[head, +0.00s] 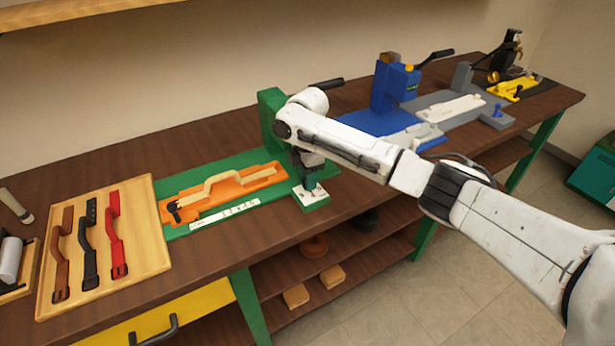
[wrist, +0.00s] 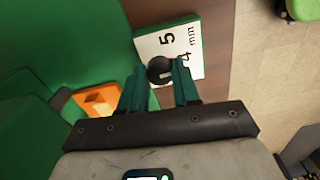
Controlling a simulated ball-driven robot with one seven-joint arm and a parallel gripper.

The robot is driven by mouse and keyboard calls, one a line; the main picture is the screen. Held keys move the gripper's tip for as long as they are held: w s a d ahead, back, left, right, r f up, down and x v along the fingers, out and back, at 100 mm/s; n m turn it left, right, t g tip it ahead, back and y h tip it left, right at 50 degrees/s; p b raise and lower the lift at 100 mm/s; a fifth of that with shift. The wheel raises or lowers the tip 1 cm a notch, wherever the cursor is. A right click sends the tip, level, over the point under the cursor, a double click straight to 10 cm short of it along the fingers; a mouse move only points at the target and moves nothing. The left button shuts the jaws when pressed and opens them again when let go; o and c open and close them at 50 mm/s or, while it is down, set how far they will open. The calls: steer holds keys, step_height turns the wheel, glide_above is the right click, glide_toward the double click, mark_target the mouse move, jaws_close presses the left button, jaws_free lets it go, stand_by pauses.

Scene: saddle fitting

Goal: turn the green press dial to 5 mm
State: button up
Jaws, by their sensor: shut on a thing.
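The green press (head: 270,108) stands on the bench behind my arm, with its base in front. Its white dial plate (head: 322,194) sits at the base's front right corner. The dark round dial knob (wrist: 158,68) sits at the plate's edge, between my fingertips. My gripper (wrist: 161,82) is shut on this knob; it also shows in the head view (head: 309,182), over the plate. The pale mark on the knob is too small to read, and part of the knob is hidden.
An orange fixture (head: 225,194) holding a tan strap lies left of the dial, beside a white ruler strip (head: 225,213). A wooden tray (head: 145,250) with brown, black and red straps is further left. A blue press (head: 388,90) stands to the right.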

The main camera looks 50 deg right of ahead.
steer(key=n, duration=0.5)
steer(key=shift+n, duration=0.3)
steer(key=n, duration=0.5)
steer(key=shift+n, duration=0.3)
stand_by(0.3)
steer(key=o, duration=1.1)
steer(key=shift+c, duration=0.2)
steer(key=shift+r+b, duration=0.3)
steer(key=shift+r, duration=0.3)
steer(key=s+a+r+p, duration=0.2)
steer(key=s+a+r, duration=0.2)
steer(key=s+r, duration=0.7)
steer(key=shift+s+r, duration=0.4)
steer(key=shift+s, duration=0.8)
